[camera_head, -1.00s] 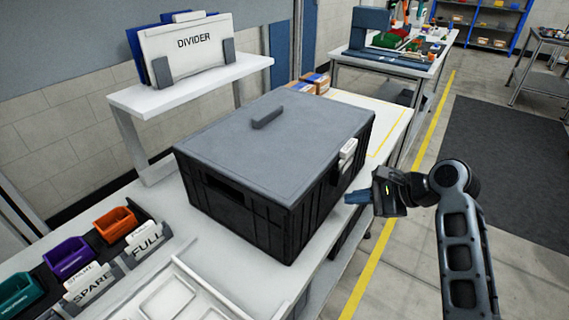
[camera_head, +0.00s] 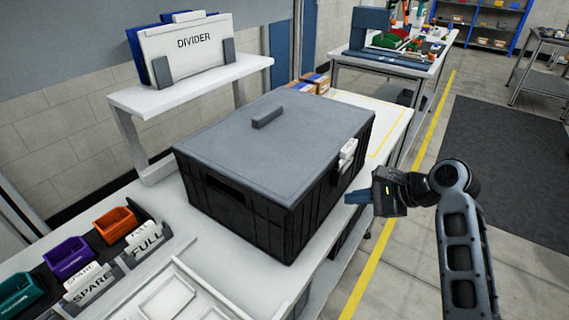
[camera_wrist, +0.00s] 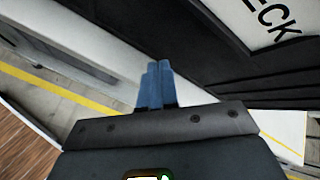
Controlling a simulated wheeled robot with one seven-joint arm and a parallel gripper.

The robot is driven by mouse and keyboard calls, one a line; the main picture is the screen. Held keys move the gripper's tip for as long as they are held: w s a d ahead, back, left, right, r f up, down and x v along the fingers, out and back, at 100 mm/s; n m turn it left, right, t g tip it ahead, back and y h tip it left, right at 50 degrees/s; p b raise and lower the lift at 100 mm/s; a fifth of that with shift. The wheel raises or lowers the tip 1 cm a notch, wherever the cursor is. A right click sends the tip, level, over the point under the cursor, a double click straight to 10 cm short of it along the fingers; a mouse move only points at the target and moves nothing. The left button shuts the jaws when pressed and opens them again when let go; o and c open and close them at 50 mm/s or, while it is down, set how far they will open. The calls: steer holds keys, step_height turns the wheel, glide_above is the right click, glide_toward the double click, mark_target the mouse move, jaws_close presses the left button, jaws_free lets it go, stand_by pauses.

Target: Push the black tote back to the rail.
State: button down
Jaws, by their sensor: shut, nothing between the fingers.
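The black tote (camera_head: 250,215) with a grey lid stands on the white bench, near its front edge. It fills the upper right of the wrist view (camera_wrist: 260,75), with part of a white label (camera_wrist: 265,20) showing. My gripper (camera_head: 352,197) is to the right of the tote, beside its front long side. Its blue fingers (camera_wrist: 155,85) are together and empty. A small gap shows between the fingertips and the tote wall in the head view. The rail cannot be made out; the tote hides the bench behind it.
A white raised shelf (camera_head: 190,88) with a divider holder (camera_head: 185,50) stands behind the tote. Coloured bins (camera_head: 70,257) and a white tray (camera_head: 170,300) lie at the left. Small boxes (camera_head: 310,82) sit beyond the tote. The floor beside the bench is clear.

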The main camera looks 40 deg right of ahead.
mark_target(332, 187)
steer(key=shift+w+a+p, duration=0.35)
steer(key=shift+w, duration=0.6)
steer(key=shift+w+a+p, duration=0.3)
steer(key=shift+w+a, duration=0.1)
steer(key=shift+w, duration=0.6)
steer(key=shift+w+a+p, duration=0.35)
steer(key=shift+w, duration=0.6)
steer(key=shift+w+a+p, duration=0.25)
steer(key=shift+w+a, duration=0.25)
steer(key=shift+w, duration=0.95)
steer(key=shift+w+a+p, duration=0.2)
steer(key=shift+w+a, duration=0.3)
steer(key=shift+w, duration=0.9)
steer(key=shift+w+a+p, duration=0.25)
steer(key=shift+w+a, duration=0.25)
steer(key=shift+w, duration=0.95)
steer(key=shift+s+d+r+p, duration=0.15)
steer(key=shift+s+p, duration=0.3)
steer(key=s+p, duration=0.1)
steer(key=s+d+p, duration=0.1)
steer(key=shift+s, duration=0.4)
steer(key=shift+s+d, duration=0.2)
steer(key=shift+s, duration=0.3)
steer(key=shift+s+d, duration=0.2)
steer(key=shift+s, duration=0.3)
